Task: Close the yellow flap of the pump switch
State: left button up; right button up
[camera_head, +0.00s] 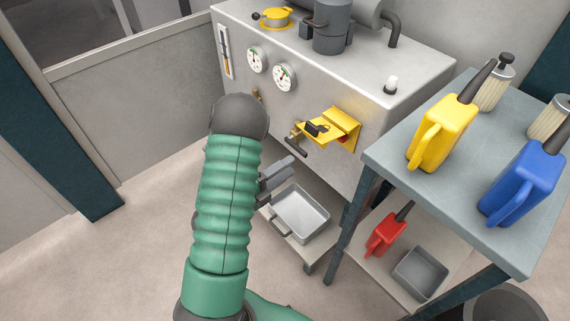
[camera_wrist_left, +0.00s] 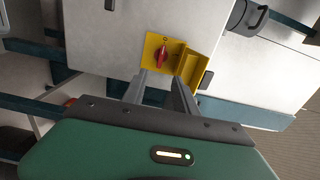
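The pump switch has a yellow back plate and a red knob (camera_wrist_left: 161,57) on the front of the grey pump unit. Its yellow flap (camera_head: 318,133) stands open and sticks out from the unit's front in the head view. In the left wrist view the flap (camera_wrist_left: 192,66) is to the right of the plate and knob. My left gripper (camera_head: 283,175) is below and left of the flap in the head view. In the wrist view its two fingers (camera_wrist_left: 161,80) are apart with nothing between them, pointing toward the switch. My right gripper is not in view.
A brass tap with a dark handle (camera_head: 297,146) is just left of the flap. Two gauges (camera_head: 285,77) are above left. A metal tray (camera_head: 299,215) is low in front. A grey table (camera_head: 395,150) with yellow and blue cans stands close on the right.

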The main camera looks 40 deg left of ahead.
aim_at(308, 121)
pick_arm(q)
jog(key=shift+c, duration=0.2)
